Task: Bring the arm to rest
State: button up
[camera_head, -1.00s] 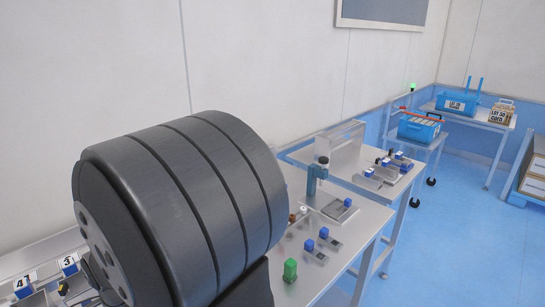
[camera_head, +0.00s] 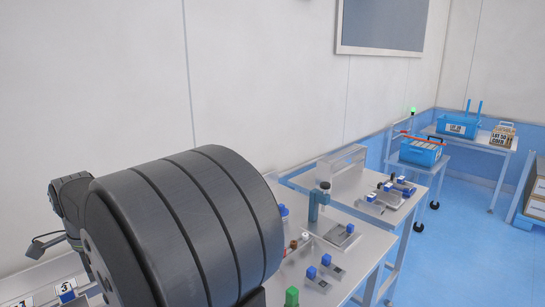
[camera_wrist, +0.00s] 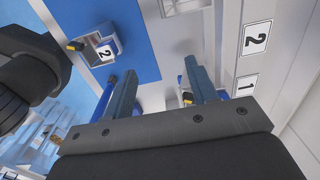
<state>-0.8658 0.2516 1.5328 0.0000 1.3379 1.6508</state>
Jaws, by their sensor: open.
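My gripper (camera_wrist: 160,92) shows in the wrist view with its two blue-grey fingers apart and nothing clearly held between them. In the head view, a large dark ribbed cylinder of my own arm (camera_head: 190,225) fills the lower left and hides much of the near table. Another dark part of my arm (camera_head: 72,197) shows behind it at the left. The gripper's fingers cannot be made out in the head view.
A steel table (camera_head: 372,245) holds a blue post device (camera_head: 318,203), a green block (camera_head: 291,297) and small blue-topped fixtures (camera_head: 324,260). Blue crates (camera_head: 421,152) stand on carts farther back. Blue floor is open at right.

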jog(key=shift+w+a+r, duration=0.4)
jog(key=shift+w+r, duration=0.1)
jog(key=shift+r, duration=0.1)
jog(key=shift+w+a+r, duration=0.35)
jog(key=shift+w+r, duration=0.15)
jog(key=shift+r, duration=0.1)
jog(key=shift+o, duration=0.5)
jog(key=o, duration=0.9)
jog(key=shift+o, duration=0.2)
jog(key=s+d+r+n, duration=0.1)
jog(key=s+d+n, duration=0.1)
jog(key=d+n, duration=0.4)
jog(key=s+d+r+n, duration=0.1)
jog(key=s+d+n, duration=0.1)
jog(key=d+n, duration=0.4)
jog(key=s+d+r+n, duration=0.1)
jog(key=s+d+n, duration=0.1)
jog(key=d+n, duration=0.4)
jog(key=shift+s+d, duration=0.2)
jog(key=shift+d, duration=1.95)
notch_tip(320, 180, down, 9)
jog(key=shift+f, duration=0.1)
notch_tip(320, 180, up, 10)
